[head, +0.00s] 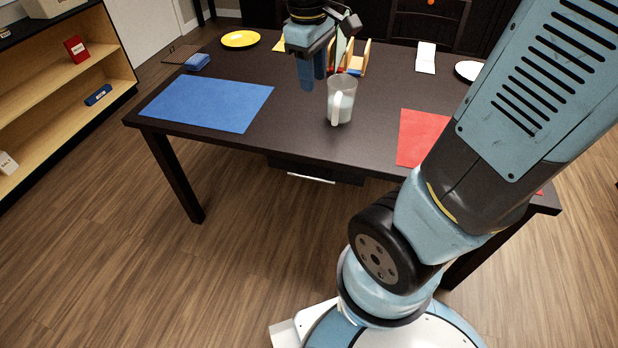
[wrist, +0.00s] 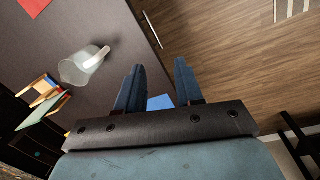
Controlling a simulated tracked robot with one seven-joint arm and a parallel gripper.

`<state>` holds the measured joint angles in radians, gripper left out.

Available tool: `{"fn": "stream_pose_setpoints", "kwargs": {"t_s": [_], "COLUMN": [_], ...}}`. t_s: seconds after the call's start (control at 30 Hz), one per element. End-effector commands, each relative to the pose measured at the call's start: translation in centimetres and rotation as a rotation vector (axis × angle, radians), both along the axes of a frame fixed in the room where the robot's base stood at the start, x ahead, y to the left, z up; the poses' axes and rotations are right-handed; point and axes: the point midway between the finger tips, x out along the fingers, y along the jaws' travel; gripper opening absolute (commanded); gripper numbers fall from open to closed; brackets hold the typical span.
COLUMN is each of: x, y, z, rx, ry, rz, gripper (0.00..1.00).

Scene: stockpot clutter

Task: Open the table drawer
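The dark table (head: 270,118) has a drawer (head: 316,171) under its front edge, with a pale bar handle (head: 311,178). The drawer looks shut, or nearly so. The handle also shows in the wrist view (wrist: 152,30), at the top, beyond the table edge. My gripper (head: 312,84) is above the table, left of the glass pitcher and well behind the drawer handle. In the wrist view its two fingers (wrist: 158,75) stand apart with nothing between them. It is open and empty.
A glass pitcher (head: 341,101) stands near my gripper. A wooden rack (head: 357,58) is behind it. A blue mat (head: 208,102) and a red mat (head: 423,138) lie on the table. Shelves (head: 60,85) stand at left. The floor (head: 255,240) before the drawer is clear.

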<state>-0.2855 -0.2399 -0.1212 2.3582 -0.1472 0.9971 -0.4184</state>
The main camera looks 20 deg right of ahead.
Motion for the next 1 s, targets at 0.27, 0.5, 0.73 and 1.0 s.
{"fn": "stream_pose_setpoints", "kwargs": {"t_s": [0.27,0.5,0.73,1.0], "x": [3.4,5.4,6.8,7.5], "y": [2.5,4.5,6.4,8.4], "z": [-5.4,-10.4,-15.5,-21.7], "rx": [-0.109,-0.204,-0.297,-0.412], "ry": [0.203,0.379,0.555,0.775], "rz": [0.272,0.5,0.717,0.961], "gripper": [0.36,0.36,0.36,0.36]}}
